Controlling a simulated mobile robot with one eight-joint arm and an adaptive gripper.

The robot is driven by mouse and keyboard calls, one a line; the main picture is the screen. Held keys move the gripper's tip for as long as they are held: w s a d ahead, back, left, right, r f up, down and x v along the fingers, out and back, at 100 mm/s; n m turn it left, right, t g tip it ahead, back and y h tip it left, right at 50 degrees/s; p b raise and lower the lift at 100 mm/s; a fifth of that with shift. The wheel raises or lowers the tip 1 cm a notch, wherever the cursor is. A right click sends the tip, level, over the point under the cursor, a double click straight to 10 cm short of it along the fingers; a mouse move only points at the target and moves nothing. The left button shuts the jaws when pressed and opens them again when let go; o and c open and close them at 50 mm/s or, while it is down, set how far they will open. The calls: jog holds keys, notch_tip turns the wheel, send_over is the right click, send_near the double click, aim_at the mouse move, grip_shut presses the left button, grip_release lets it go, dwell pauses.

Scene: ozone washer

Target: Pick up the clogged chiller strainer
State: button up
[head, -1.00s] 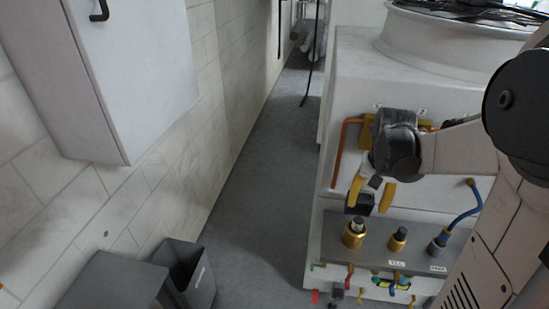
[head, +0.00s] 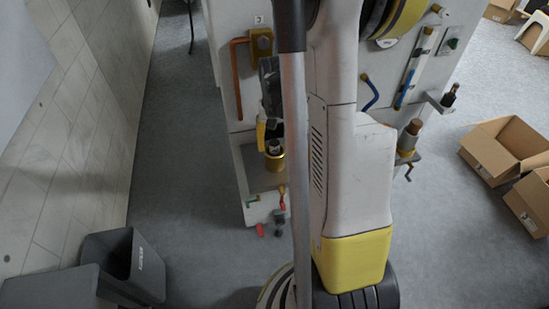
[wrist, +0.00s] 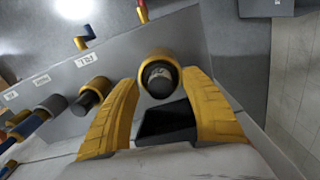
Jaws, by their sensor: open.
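A dark round plug, which looks like the clogged chiller strainer (wrist: 160,78), sits in a brass socket (wrist: 157,56) on a grey panel. I cannot make out clogging. In the head view the brass socket (head: 275,161) shows beside my arm, with the dark plug (head: 273,146) at its top. My gripper (wrist: 160,84) is open, its two yellow fingers on either side of the plug and socket. I cannot tell whether the fingers touch. In the head view my arm hides most of the gripper, and one yellow finger (head: 261,134) shows.
A second brass fitting (wrist: 92,94) with a dark end stands left of the socket in the wrist view. A dark block (wrist: 165,123) lies between the fingers. Grey bins (head: 125,262) stand by the left wall, and cardboard boxes (head: 505,150) at the right.

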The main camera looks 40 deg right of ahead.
jog(key=shift+f, duration=0.45)
jog(key=shift+r, duration=0.1)
grip_shut()
